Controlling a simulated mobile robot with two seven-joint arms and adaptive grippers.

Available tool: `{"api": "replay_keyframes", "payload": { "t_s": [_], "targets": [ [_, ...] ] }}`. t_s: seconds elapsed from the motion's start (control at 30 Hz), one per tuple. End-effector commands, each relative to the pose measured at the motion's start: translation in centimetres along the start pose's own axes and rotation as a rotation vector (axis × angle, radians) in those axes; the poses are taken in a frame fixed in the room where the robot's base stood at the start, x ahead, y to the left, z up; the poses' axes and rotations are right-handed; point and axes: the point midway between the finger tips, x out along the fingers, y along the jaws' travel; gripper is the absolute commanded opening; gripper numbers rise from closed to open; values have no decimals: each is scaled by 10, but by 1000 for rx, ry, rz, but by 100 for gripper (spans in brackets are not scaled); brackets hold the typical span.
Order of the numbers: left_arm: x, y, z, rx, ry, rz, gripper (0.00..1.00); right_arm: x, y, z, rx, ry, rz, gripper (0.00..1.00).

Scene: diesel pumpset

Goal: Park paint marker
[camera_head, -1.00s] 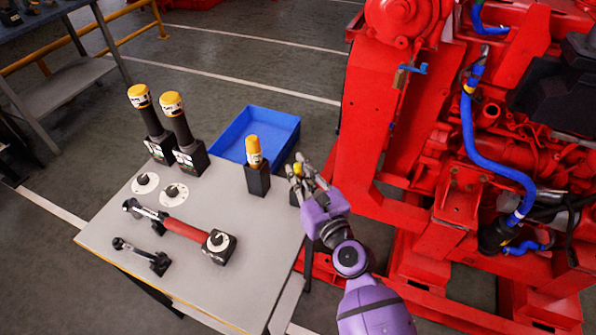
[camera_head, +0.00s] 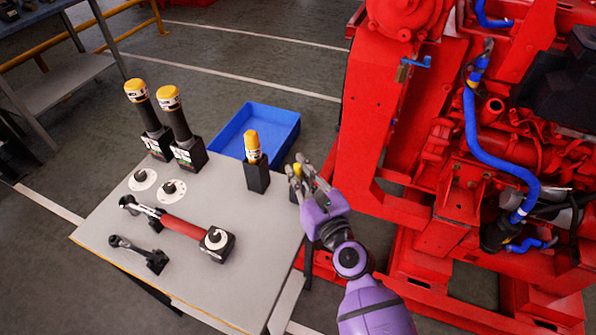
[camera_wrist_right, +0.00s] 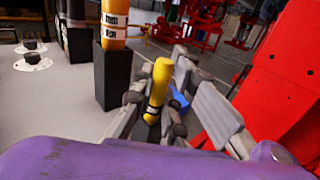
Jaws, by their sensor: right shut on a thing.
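The paint marker, a slim yellow stick, shows between the fingers in the right wrist view (camera_wrist_right: 159,84). Its yellow top also shows in the head view (camera_head: 297,169). My right gripper (camera_head: 307,180) is shut on it, at the right edge of the grey table (camera_head: 225,270). The marker stands roughly upright. Its lower end is hidden by the fingers. A dark shape shows just under the fingers, and I cannot tell whether the marker touches it. My left gripper is not in view.
Left of the gripper, a black block (camera_head: 257,178) holds a thick orange-yellow cylinder (camera_head: 252,146). Two tall yellow-topped tools (camera_head: 174,115) stand further left. A red-handled torque wrench (camera_head: 181,227) lies in front. A blue bin (camera_head: 273,124) is behind, and the red pumpset (camera_head: 375,120) is close on the right.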

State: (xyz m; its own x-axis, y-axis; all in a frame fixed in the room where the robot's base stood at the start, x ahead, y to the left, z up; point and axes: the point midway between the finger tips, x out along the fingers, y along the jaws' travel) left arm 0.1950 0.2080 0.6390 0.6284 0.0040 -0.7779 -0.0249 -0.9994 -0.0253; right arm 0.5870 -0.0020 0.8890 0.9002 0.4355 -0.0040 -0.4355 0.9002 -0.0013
Motion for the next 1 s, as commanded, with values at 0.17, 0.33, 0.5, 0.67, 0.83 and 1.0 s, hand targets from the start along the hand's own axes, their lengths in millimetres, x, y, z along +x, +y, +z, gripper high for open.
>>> {"api": "replay_keyframes", "payload": {
  "t_s": [0.17, 0.33, 0.5, 0.67, 0.83, 1.0],
  "targets": [
    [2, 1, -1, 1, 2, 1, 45, 0, 0, -2, 0, 0, 0, 19],
    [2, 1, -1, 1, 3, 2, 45, 0, 0, -2, 0, 0, 0, 35],
    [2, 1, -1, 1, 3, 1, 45, 0, 0, -2, 0, 0, 0, 35],
    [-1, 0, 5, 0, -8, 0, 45, -6, 0, -3, 0, 2, -1, 35],
    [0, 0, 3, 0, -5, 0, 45, -32, 0, -3, 0, 3, -1, 35],
    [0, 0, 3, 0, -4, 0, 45, -70, -1, -3, -3, 4, 0, 35]
  ]
}}
